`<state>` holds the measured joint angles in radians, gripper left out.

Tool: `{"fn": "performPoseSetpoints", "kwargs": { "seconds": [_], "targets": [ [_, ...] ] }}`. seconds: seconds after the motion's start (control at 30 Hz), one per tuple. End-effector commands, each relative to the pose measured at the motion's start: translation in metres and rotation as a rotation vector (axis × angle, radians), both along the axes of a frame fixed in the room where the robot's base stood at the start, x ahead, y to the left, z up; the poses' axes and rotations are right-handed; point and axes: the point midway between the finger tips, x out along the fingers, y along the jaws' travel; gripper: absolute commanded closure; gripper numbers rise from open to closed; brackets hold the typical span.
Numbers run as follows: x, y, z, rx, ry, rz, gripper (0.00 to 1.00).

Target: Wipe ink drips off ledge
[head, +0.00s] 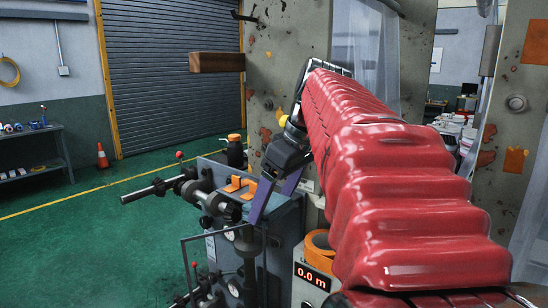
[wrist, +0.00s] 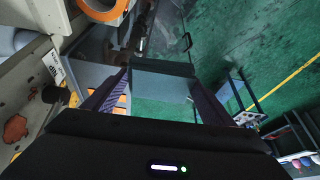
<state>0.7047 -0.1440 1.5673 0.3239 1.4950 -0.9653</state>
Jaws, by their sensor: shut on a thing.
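My gripper (head: 275,200) hangs at the end of my red-sleeved arm, its purple fingers pointing down over the blue-grey machine. In the wrist view my gripper (wrist: 159,78) has its two purple fingers apart, with a dark grey flat thing (wrist: 160,67) spanning between their tips. It is shut on this thing, whose exact kind I cannot tell. Orange pieces (head: 240,185) lie on the machine's top (head: 217,170), just left of my gripper. I cannot make out ink drips, nor tell for sure which surface is the ledge.
Black cylinders and a rod (head: 155,190) stick out at the machine's left. An orange tape roll (head: 320,250) sits by the display box (head: 312,276). A wooden beam (head: 216,62) juts from the concrete pillar (head: 285,60). The green floor at left is open, with a cone (head: 102,156).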

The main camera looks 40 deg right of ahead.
Motion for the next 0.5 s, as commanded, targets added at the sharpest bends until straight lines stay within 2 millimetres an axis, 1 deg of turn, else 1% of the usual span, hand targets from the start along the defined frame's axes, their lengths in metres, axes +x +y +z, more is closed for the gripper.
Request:
{"fn": "performPoseSetpoints", "kwargs": {
  "seconds": [0.37, 0.5],
  "targets": [
    [0.0018, 0.0023, 0.0002, 0.0, 0.0, 0.009, 0.4],
    [0.0009, -0.0042, 0.0009, -0.001, 0.001, -0.027, 0.4]
  ]
}}
